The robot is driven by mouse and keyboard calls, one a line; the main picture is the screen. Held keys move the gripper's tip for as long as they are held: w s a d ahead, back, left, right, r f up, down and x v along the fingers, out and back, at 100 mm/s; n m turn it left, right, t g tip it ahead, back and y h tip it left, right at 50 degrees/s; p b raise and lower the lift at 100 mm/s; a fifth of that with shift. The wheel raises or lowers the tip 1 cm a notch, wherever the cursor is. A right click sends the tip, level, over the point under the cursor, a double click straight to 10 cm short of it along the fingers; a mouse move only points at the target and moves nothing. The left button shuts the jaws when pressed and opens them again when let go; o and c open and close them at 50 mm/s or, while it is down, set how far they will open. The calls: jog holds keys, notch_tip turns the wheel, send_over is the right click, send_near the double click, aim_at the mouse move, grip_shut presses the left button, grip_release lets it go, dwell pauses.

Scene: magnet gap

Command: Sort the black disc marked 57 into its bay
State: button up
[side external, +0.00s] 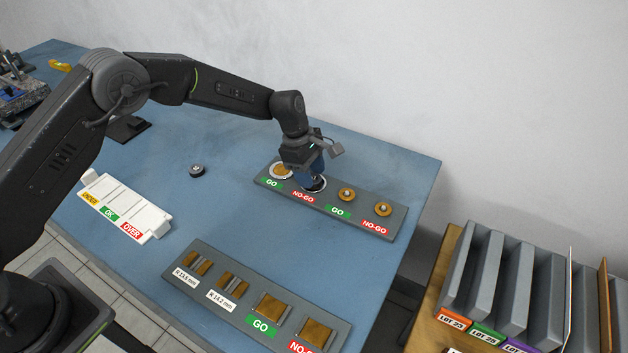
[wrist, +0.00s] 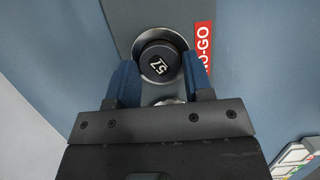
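The black disc marked 57 (wrist: 160,65) shows between my fingertips in the wrist view, its label facing the camera. My gripper (wrist: 161,72) has one blue finger against each side of it and looks shut on it. In the side external view my gripper (side external: 314,178) is low over the NO-GO ring (side external: 322,188) of the back gauge plate (side external: 331,207). The disc is at that ring; how deep it sits is unclear. The white tray (side external: 153,211) has bays marked UNDER, OK and OVER.
Another small black disc (side external: 197,170) lies on the blue table (side external: 235,215). Brass-coloured plug gauges (side external: 346,194) stand on the back plate. A second gauge plate (side external: 232,310) lies at the front. Grey racks (side external: 510,280) stand at right. The table between is clear.

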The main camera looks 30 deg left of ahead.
jog(key=c, duration=0.5)
jog(key=shift+r, duration=2.55)
jog(key=shift+c, duration=0.2)
jog(key=shift+a, duration=0.1)
jog(key=s+a, duration=0.4)
jog(key=a, duration=0.8)
jog(key=s+a, duration=0.4)
jog(key=a, duration=0.8)
jog(key=s+a, duration=0.4)
jog(key=s, duration=0.2)
jog(key=s+a, duration=0.4)
jog(key=s, duration=0.2)
jog(key=s+a, duration=0.4)
jog(key=s, duration=0.3)
jog(key=shift+a+f, duration=0.1)
jog(key=shift+a, duration=0.1)
